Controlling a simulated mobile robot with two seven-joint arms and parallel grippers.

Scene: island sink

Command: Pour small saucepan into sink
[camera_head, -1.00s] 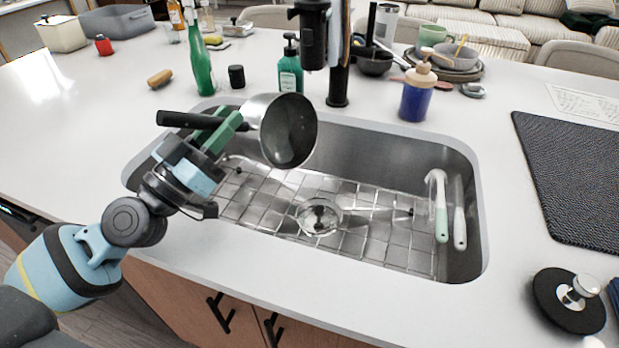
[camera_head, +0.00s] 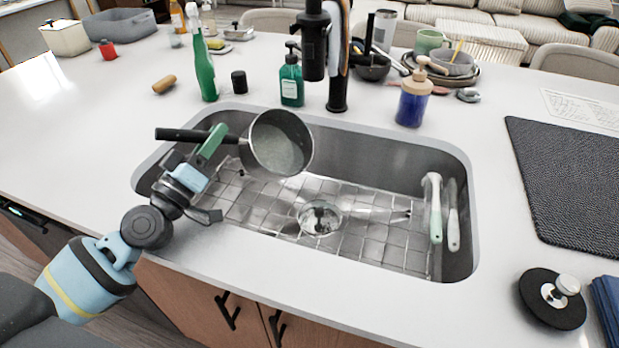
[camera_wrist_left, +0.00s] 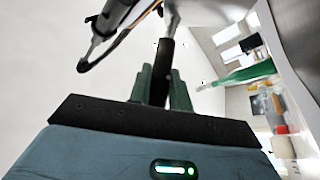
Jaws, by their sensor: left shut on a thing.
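The small saucepan (camera_head: 281,143) is a metal pan with a long black handle. It is held above the left part of the sink, tilted, with its open mouth turned partly toward my head camera; greyish, cloudy contents seem to show inside. My left gripper (camera_head: 213,142) is shut on the black handle. In the left wrist view, the two green fingers (camera_wrist_left: 163,88) stand on either side of the handle. The sink (camera_head: 385,152) is a steel basin set in the counter, with a wire rack and a round drain (camera_head: 320,217) at its bottom. My right gripper is not in view.
A black faucet (camera_head: 338,85) stands behind the sink beside a green soap bottle (camera_head: 291,82) and a blue pump bottle (camera_head: 413,100). A green glass bottle (camera_head: 205,68) is at the back left. Brushes (camera_head: 436,208) hang at the sink's right wall.

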